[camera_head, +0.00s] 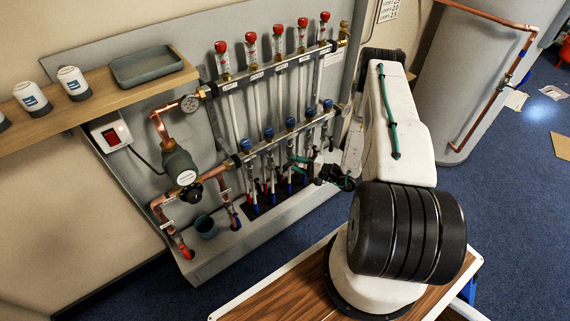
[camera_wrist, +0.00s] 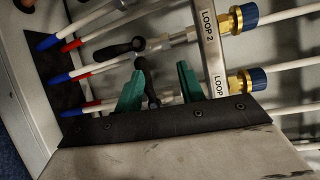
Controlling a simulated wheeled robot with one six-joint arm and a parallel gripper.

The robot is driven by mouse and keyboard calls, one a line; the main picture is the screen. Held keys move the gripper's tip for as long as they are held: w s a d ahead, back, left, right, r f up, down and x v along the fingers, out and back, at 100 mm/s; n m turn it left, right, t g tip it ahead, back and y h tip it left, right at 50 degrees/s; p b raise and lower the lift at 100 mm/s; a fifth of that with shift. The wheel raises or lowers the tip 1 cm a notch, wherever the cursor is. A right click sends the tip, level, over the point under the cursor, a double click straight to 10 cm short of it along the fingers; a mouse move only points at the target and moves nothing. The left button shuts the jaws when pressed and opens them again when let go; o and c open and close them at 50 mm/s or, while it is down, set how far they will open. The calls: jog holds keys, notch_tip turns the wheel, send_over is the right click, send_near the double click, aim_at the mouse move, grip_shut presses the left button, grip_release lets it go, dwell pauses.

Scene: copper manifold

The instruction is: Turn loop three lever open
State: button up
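In the wrist view, my gripper (camera_wrist: 160,80) has its two green fingers apart, one on each side of a short black lever (camera_wrist: 152,94). This lever is on the pipe below the one labelled LOOP 2 and points across its pipe; its lower end is hidden by my gripper body. It appears nearer the left finger, and I cannot tell whether they touch. In the head view, my gripper (camera_head: 299,166) is at the lower manifold bar (camera_head: 262,147).
Blue caps (camera_wrist: 250,15) sit right of the bar, close to my gripper. Red-topped flow meters (camera_head: 277,40) stand on the upper bar. A pump (camera_head: 180,168) and gauge (camera_head: 190,103) are at the left. A wooden shelf (camera_head: 110,98) holds a tray and cans.

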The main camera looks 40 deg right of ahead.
aim_at(291, 163)
jog(key=f, duration=0.1)
jog(key=d+f+h, duration=0.1)
jog(key=shift+s+f, duration=0.3)
jog(key=shift+s, duration=0.05)
jog(key=x, duration=0.7)
jog(key=shift+w, duration=0.35)
jog(key=shift+t+h, duration=0.3)
grip_shut()
